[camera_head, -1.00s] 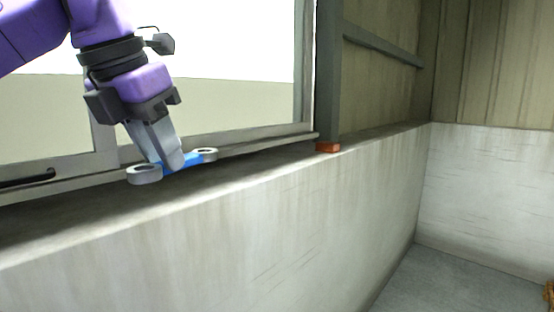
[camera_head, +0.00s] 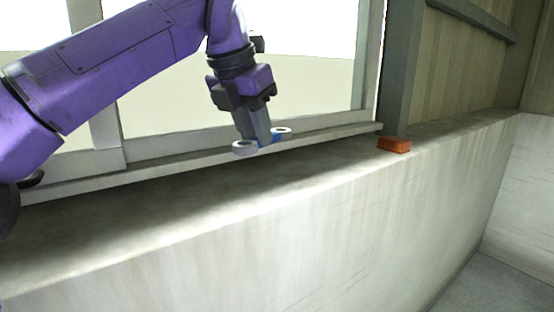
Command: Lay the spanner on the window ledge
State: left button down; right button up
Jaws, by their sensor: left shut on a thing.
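My left gripper (camera_head: 258,136) is shut on the middle of the spanner (camera_head: 245,148), a tool with a blue handle and a grey ring at each end. The fingers hide part of the blue handle. The spanner is at the window side of the window ledge (camera_head: 205,195), a long grey concrete top below the window frame. I cannot tell whether the spanner touches the ledge or hangs just above it. My right gripper is not in view.
An orange-red block (camera_head: 394,145) sits on the ledge to the right, beside a grey post (camera_head: 400,75). The window frame (camera_head: 160,147) runs along the ledge's back. The ledge is bare in front of the spanner and to its left.

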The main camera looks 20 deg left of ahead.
pick_arm(q)
jog(key=w+f, duration=0.6)
jog(key=w, duration=0.1)
jog(key=shift+w+d+f, duration=0.1)
jog(key=shift+w+f, duration=0.15)
jog(key=shift+f, duration=0.1)
jog(key=shift+s+f, duration=0.2)
jog(key=shift+f, duration=0.4)
jog(key=shift+s+f, duration=0.2)
jog(key=shift+f, duration=0.35)
jog(key=shift+s+f, duration=0.2)
jog(key=shift+w+f, duration=0.15)
jog(key=shift+w, duration=0.05)
jog(key=c, duration=0.9)
grip_release()
jog(key=shift+w+f, duration=0.1)
jog(key=shift+w, duration=0.05)
jog(key=shift+s, duration=0.2)
